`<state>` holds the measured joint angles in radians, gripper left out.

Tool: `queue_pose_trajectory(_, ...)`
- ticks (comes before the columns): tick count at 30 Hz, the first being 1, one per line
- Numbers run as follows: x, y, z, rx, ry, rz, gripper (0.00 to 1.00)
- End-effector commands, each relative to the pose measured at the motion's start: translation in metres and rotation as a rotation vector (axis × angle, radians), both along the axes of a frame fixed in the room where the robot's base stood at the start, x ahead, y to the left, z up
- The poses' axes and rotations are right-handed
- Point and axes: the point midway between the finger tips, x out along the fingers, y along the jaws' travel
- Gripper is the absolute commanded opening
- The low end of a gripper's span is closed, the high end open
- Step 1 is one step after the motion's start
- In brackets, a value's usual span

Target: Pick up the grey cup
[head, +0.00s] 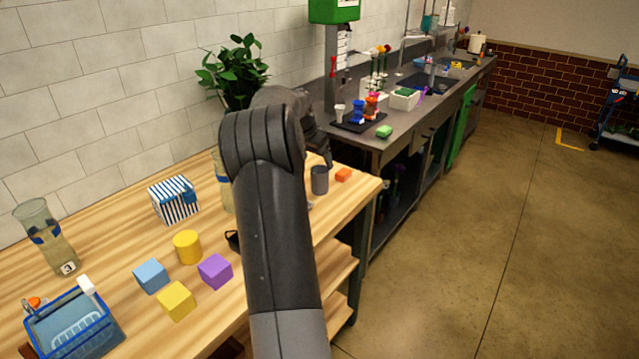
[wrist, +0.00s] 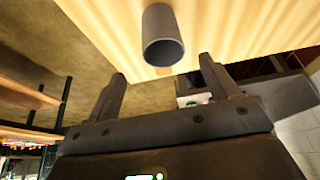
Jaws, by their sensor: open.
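The grey cup (head: 319,181) stands upright on the wooden table near its right end, just right of my arm in the head view. In the wrist view the grey cup (wrist: 163,40) is at the top centre, ahead of the gap between my fingertips. My gripper (wrist: 162,68) is open and empty, with one finger on either side in that view. The cup appears to be beyond the fingertips, not between them. In the head view my arm hides most of my gripper.
A striped box (head: 174,200), a yellow cylinder (head: 187,247), a purple cube (head: 215,271) and a blue basket (head: 75,325) are to the left. A black tray (head: 350,127) sits on the counter behind.

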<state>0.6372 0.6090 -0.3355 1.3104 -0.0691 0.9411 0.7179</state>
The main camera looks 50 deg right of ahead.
Motion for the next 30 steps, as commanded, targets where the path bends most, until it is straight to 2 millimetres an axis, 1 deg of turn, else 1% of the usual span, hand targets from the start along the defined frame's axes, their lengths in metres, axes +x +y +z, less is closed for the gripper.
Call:
queue_pose_trajectory(5, 0.0, -0.007, -0.021, 0.003, 0.002, -0.001, 0.8)
queue_pose_trajectory(9, 0.0, -0.016, -0.042, 0.002, 0.002, -0.001, 0.8)
queue_pose_trajectory(17, 0.002, -0.023, -0.062, 0.002, 0.001, 0.001, 0.8)
queue_pose_trajectory(21, 0.004, -0.028, -0.083, 0.004, 0.001, 0.001, 0.8)
queue_pose_trajectory(24, 0.005, -0.034, -0.095, 0.001, 0.0, 0.001, 0.8)
queue_pose_trajectory(26, 0.005, -0.035, -0.099, 0.001, 0.0, 0.001, 0.8)
queue_pose_trajectory(30, 0.005, -0.036, -0.099, 0.0, -0.001, 0.001, 0.8)
